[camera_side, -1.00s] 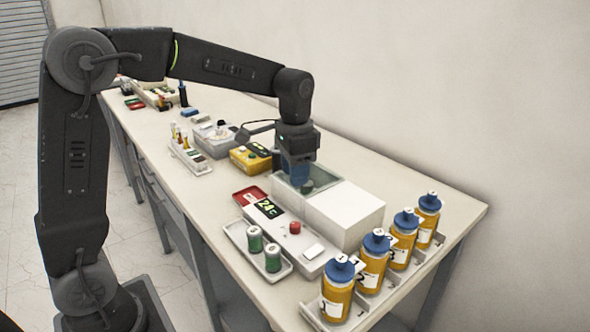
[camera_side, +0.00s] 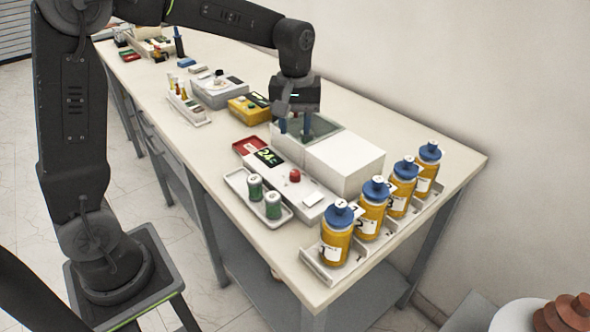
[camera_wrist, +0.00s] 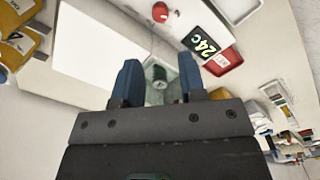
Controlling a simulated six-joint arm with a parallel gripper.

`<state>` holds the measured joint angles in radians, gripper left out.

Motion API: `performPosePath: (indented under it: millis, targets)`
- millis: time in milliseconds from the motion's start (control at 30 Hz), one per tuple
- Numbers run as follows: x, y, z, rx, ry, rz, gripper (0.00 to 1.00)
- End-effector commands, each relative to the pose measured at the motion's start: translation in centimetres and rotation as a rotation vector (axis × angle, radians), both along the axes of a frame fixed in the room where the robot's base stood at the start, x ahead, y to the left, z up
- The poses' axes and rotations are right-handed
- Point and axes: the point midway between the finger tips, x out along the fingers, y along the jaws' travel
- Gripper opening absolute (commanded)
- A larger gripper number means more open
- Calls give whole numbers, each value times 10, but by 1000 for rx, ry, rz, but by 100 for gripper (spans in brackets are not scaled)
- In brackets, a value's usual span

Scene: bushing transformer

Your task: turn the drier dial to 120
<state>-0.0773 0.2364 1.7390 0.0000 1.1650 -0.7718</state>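The drier is a long white unit (camera_side: 318,198) on the bench, with a red dial (camera_side: 295,175) and a dark display (camera_side: 270,157) reading 24 °C. In the wrist view the dial (camera_wrist: 160,12) is at the top edge, and the display (camera_wrist: 205,42) is right of it. The dial's exact setting is too small to read. My gripper (camera_side: 295,130) is at the drier's glass-walled chamber (camera_side: 330,126), behind the dial. Its blue fingers are spread in the wrist view (camera_wrist: 158,78). A green can (camera_wrist: 160,78) shows inside the chamber, between and below the fingers, apart from them.
A white block (camera_side: 345,160) stands beside the chamber. Two green cans (camera_side: 263,198) stand in a tray in front of the drier. Several orange blue-capped bottles (camera_side: 367,215) line the right edge. A yellow device (camera_side: 250,108) and a red plate (camera_side: 249,145) lie left.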

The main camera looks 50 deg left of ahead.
Motion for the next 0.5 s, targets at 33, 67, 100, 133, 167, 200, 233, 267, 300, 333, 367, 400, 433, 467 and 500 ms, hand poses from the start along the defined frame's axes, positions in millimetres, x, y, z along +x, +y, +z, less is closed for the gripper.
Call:
performPosePath:
  millis: [33, 67, 100, 133, 167, 200, 233, 267, 300, 333, 367, 400, 433, 467, 500]
  targets:
    - [-1, 0, -10, 0, 6, -1, 38]
    - [-1, 0, -15, 0, 7, -1, 38]
    - [-1, 0, -23, 0, 7, -1, 38]
    - [-1, 0, -29, 0, 7, -2, 38]
    - [-1, 0, -36, 0, 7, -2, 38]
    - [-2, 0, -44, -1, 8, -2, 38]
    - [-1, 0, -51, 0, 7, -2, 38]
    - [-1, 0, -57, 0, 7, -2, 38]
    - [-1, 0, -65, 0, 7, -3, 38]
    - [-1, 0, -71, 0, 7, -3, 38]
    - [-1, 0, -77, 0, 7, -3, 38]
    - [-1, 0, -85, 0, 6, -3, 38]
    - [-1, 0, -90, 0, 7, -3, 38]
    - [-1, 0, -95, 0, 6, -3, 38]
    - [-1, 0, -101, 0, 6, -3, 38]
